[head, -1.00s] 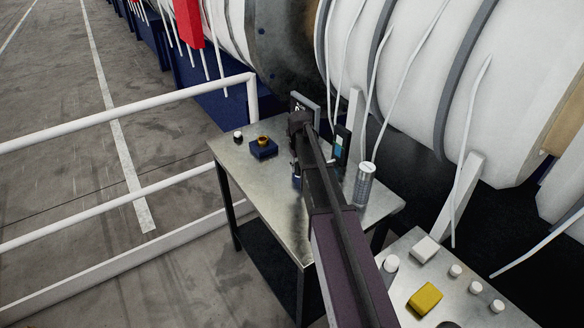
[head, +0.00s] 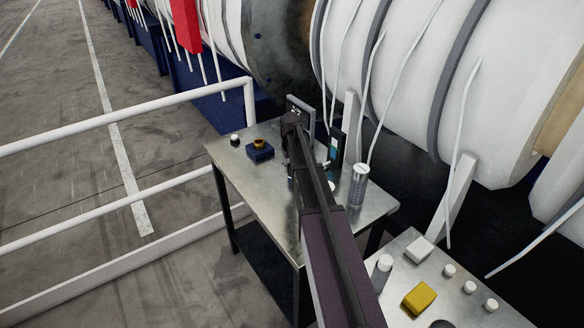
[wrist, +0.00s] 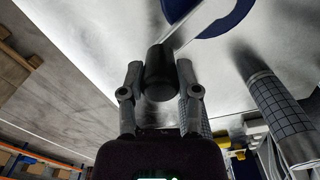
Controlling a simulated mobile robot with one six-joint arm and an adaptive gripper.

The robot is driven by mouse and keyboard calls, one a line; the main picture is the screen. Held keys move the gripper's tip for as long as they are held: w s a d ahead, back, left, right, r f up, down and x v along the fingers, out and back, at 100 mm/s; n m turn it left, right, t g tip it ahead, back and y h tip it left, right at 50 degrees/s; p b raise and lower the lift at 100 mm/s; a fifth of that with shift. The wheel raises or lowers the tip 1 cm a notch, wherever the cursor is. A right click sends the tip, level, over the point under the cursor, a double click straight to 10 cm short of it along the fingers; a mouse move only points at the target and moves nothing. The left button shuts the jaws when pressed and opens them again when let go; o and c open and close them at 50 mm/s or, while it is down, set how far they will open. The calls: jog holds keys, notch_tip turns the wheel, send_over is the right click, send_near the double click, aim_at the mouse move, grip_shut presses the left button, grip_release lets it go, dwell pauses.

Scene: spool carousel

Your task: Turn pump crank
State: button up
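In the wrist view the pump crank shows as a black cylindrical handle (wrist: 160,74) joined by a thin pale bar (wrist: 194,26) to a round blue part (wrist: 222,16) at the top edge. My gripper (wrist: 159,72) has one finger on each side of the black handle and looks shut on it, with hardly any gap. In the head view my arm reaches from the lower right over the steel table (head: 262,203). My wrist points down there, and my gripper and the crank are mostly hidden behind the arm.
A grey canister (head: 358,186) and a dark panel (head: 336,145) stand to the right. A white railing (head: 130,120) runs left. A second bench (head: 450,308) with a yellow block (head: 419,298) is lower right.

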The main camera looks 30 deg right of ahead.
jog(key=o, duration=0.5)
jog(key=shift+s+a, duration=0.1)
jog(key=shift+s, duration=0.05)
jog(key=shift+c, duration=0.2)
